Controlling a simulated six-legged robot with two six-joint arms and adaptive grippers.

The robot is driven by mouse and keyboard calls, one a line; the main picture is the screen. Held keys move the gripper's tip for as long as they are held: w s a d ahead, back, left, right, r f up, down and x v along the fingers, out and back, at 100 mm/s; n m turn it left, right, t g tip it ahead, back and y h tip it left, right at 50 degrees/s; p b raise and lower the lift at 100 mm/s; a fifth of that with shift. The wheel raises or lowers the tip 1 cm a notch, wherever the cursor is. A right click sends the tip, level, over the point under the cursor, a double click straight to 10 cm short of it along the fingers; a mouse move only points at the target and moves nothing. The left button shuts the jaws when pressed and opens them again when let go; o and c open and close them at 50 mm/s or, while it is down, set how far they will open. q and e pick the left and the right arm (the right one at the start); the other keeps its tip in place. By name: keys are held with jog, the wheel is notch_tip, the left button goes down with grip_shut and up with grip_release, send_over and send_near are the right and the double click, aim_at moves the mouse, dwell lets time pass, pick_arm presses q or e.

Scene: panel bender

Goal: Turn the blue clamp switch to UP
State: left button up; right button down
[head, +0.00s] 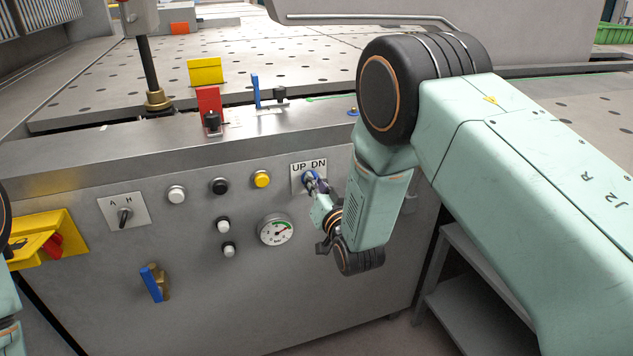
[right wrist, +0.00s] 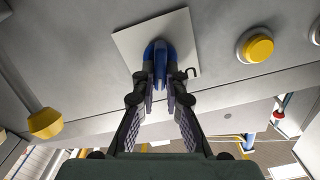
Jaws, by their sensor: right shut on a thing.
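The blue clamp switch (head: 309,178) sits on a small white plate (head: 298,185) marked UP and DN, on the grey front panel. My right gripper (head: 316,188) is at the switch, its arm coming in from the right. In the right wrist view the two fingers (right wrist: 160,88) are shut on the blue switch handle (right wrist: 160,60), one on each side. The fingers hide part of the switch, and I cannot tell which mark it points to. My left gripper does not show; only a bit of my left arm is at the left edge.
A yellow button (head: 262,179) and a gauge (head: 276,230) are left of the switch. Black and white buttons (head: 219,187), an A/H selector (head: 124,216) and a blue-handled valve (head: 152,283) are farther left. A yellow box with a red knob (head: 54,245) is at the far left.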

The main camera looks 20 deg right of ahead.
jog(key=shift+a+f+n+p, duration=0.1)
jog(key=shift+a+n+p, duration=0.05)
jog(key=shift+n, duration=1.5)
jog(key=shift+a+r+n+p, duration=0.1)
jog(key=shift+a+n, duration=0.05)
jog(key=shift+n, duration=1.45)
jog(key=shift+a+f+n+p, duration=0.1)
jog(key=shift+a+n+p, duration=0.05)
jog(key=shift+n, duration=1.5)
jog(key=shift+s, duration=0.1)
jog(key=c, duration=1.4)
grip_release()
jog(key=s, duration=1.2)
jog(key=shift+d, duration=0.2)
